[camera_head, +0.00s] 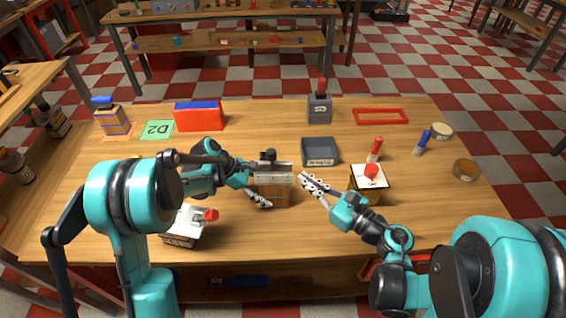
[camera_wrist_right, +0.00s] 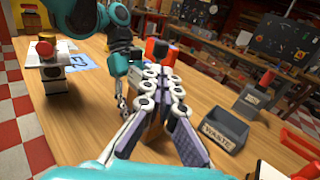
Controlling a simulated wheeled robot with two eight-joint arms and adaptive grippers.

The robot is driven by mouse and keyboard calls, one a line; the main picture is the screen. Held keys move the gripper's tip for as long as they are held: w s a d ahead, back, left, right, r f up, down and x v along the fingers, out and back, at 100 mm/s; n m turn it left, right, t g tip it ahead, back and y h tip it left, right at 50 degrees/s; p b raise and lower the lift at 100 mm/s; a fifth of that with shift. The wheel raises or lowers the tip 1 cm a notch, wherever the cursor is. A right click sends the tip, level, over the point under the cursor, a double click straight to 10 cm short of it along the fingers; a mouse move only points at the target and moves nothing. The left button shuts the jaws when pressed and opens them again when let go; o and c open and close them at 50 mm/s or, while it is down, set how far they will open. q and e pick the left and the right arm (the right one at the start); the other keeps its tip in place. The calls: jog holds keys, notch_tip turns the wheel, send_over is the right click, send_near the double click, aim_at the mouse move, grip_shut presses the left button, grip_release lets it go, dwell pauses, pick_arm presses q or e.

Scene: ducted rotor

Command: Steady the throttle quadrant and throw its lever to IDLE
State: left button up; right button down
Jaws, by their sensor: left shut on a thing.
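The throttle quadrant appears to be the brown box with a grey top plate (camera_head: 275,168) near the middle of the table in the head view. A black knob (camera_head: 268,155) stands at its back edge. My left gripper (camera_head: 256,182) is shut on the box from its left side, one finger showing along the front. My right gripper (camera_head: 306,182) is just right of the box, apart from it, its fingers together and apparently empty. In the right wrist view its fingers (camera_wrist_right: 162,75) converge at the tips. They hide much of what lies ahead, and the lever's setting is unreadable.
A white-topped box with a red lever (camera_head: 369,183) stands close by my right gripper. Another white-topped box (camera_head: 180,226) is at front left. A grey waste tray (camera_head: 320,152) lies behind. A grey box with a red lever (camera_head: 319,108) and a red-blue box (camera_head: 198,117) stand farther back.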

aim_at(272, 158)
jog(key=x, duration=0.9)
jog(key=shift+a, duration=0.15)
jog(key=shift+a+r+n, duration=0.1)
jog(key=shift+a+n, duration=0.1)
jog(key=shift+n, duration=0.1)
jog(key=shift+a+g+h, duration=0.2)
jog(key=shift+g+h, duration=0.1)
jog(key=shift+w+a+n+g+h, duration=0.15)
jog(key=shift+a+n+h, duration=0.15)
jog(key=shift+a, duration=0.6)
jog(key=shift+s+a+n+g+h, duration=0.1)
jog(key=shift+a+n+g+h, duration=0.15)
jog(key=shift+a, duration=0.75)
